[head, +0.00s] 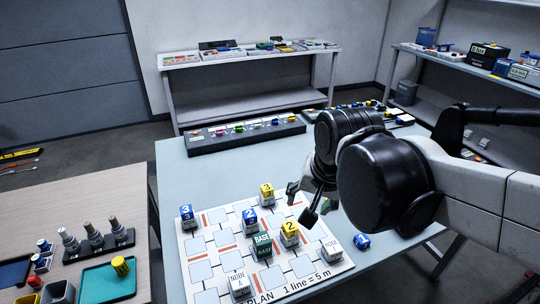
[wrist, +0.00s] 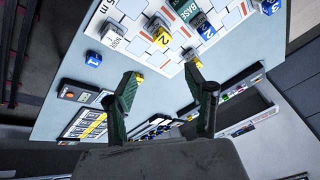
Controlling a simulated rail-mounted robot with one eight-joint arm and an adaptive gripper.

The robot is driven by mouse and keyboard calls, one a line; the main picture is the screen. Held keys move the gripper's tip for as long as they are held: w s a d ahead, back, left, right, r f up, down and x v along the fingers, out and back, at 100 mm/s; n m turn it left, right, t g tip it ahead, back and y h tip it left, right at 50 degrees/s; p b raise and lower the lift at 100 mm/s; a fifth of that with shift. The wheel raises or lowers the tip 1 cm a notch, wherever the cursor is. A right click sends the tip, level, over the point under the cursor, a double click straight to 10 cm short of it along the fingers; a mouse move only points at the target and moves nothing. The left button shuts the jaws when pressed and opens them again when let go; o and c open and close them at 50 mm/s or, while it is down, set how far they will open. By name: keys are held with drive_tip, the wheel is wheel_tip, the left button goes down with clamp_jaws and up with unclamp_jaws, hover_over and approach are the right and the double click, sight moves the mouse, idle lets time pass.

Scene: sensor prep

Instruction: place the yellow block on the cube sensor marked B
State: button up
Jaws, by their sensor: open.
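Two yellow-topped blocks stand on the white plan board (head: 198,271): one marked 2 (head: 289,233) and one marked 3 (head: 266,194). In the wrist view the 2 block (wrist: 160,38) lies beyond the fingertips, and the 3 block (wrist: 191,55) shows just past the right fingertip. A white cube marked NODE (head: 332,251) sits at the board's right edge; its letter is too small to read. It also shows in the wrist view (wrist: 112,37). Another white cube (head: 240,286) reads NODE A. My gripper (head: 303,203) is open and empty above the board's right side.
A dark rack of coloured knobs (head: 245,133) lies at the table's back. A side table at left holds a teal tray (head: 100,284) with a yellow cylinder (head: 121,266).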

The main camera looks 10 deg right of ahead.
drive_tip(key=s+n+t, duration=0.1)
drive_tip(key=n, duration=0.1)
drive_tip(key=s+n, duration=0.2)
drive_tip(key=s+n+t, duration=0.1)
drive_tip(key=s, duration=0.1)
drive_tip(key=shift+r+n+t, duration=0.3)
drive_tip(key=shift+n, duration=0.1)
drive_tip(key=shift+d, duration=0.1)
